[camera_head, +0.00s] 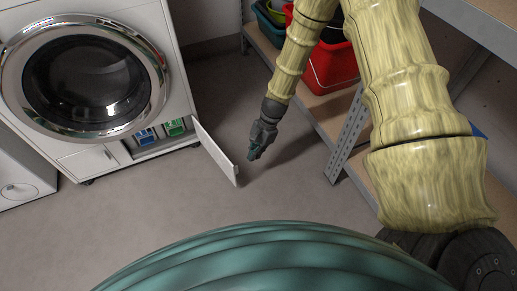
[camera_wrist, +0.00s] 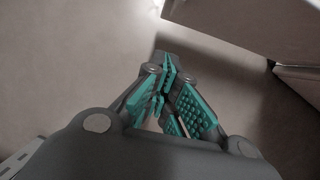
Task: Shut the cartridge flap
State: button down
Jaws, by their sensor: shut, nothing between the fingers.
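The cartridge flap (camera_head: 216,154) is a white panel at the lower right of the washer front in the head view. It stands swung open, sticking out towards the camera. Behind it, the open compartment shows a blue cartridge (camera_head: 145,137) and a green cartridge (camera_head: 174,127). My gripper (camera_head: 252,156) is shut and empty, just right of the flap's free end, with a visible gap in the picture. In the wrist view my gripper (camera_wrist: 171,78) shows teal pads, and a pale panel that looks like the flap (camera_wrist: 255,22) is at upper right.
The washer (camera_head: 90,85) has its round door shut. Another white appliance (camera_head: 20,180) stands at its left. The floor in front of the washer is clear.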

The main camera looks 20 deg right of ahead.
jog(key=a, duration=0.1)
jog(key=a+b, duration=0.1)
jog(key=s+a+f+b, duration=0.1)
jog(key=a, duration=0.1)
jog(key=shift+a, duration=0.1)
jog(key=shift+s+a+r, duration=0.1)
jog(key=shift+a, duration=0.05)
dwell(0.3)
